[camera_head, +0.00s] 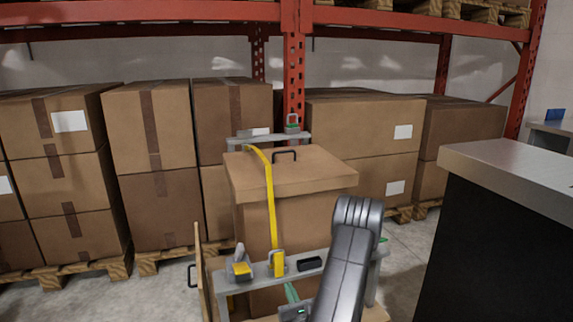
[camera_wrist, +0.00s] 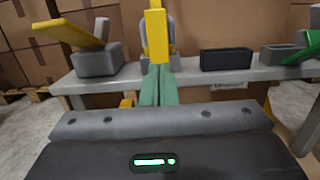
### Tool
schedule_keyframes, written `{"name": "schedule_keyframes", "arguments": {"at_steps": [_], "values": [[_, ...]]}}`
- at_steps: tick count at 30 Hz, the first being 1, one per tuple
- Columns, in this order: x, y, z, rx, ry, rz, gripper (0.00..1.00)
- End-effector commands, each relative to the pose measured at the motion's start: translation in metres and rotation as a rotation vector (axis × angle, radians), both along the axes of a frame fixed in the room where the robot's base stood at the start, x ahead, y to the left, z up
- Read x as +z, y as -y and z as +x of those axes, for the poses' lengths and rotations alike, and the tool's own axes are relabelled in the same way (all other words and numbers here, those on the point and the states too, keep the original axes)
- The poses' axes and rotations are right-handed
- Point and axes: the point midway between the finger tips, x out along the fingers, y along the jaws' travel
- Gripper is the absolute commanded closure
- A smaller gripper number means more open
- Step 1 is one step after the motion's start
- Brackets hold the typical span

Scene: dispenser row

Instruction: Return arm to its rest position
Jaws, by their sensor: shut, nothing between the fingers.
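My gripper (camera_wrist: 155,85) shows in the wrist view as two green fingers pressed together, with nothing between them. They point at the grey rail and the grey buckle with the yellow strap (camera_wrist: 155,25); whether the tips touch it I cannot tell. In the head view my gripper (camera_head: 292,293) is low at the centre, just in front of the rail and partly beside my dark arm link. The yellow strap (camera_head: 270,200) runs over a lidded carton (camera_head: 325,179) down to the rail.
The grey rail (camera_head: 257,279) carries a yellow lever (camera_wrist: 73,31), a black block (camera_wrist: 225,59) and a green lever (camera_wrist: 305,45). A dark counter (camera_head: 510,235) stands at right. Stacked cartons (camera_head: 155,125) on pallets and a red rack (camera_head: 293,60) fill the back. Some floor at right is bare.

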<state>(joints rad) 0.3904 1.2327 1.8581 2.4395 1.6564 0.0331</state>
Motion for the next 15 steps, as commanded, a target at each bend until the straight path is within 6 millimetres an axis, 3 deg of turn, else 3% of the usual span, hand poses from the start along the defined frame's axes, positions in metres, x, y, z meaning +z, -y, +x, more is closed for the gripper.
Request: {"name": "schedule_keyframes", "arguments": {"at_steps": [15], "values": [[-0.013, 0.005, -0.011, -0.001, -0.002, -0.001, 1.00]]}}
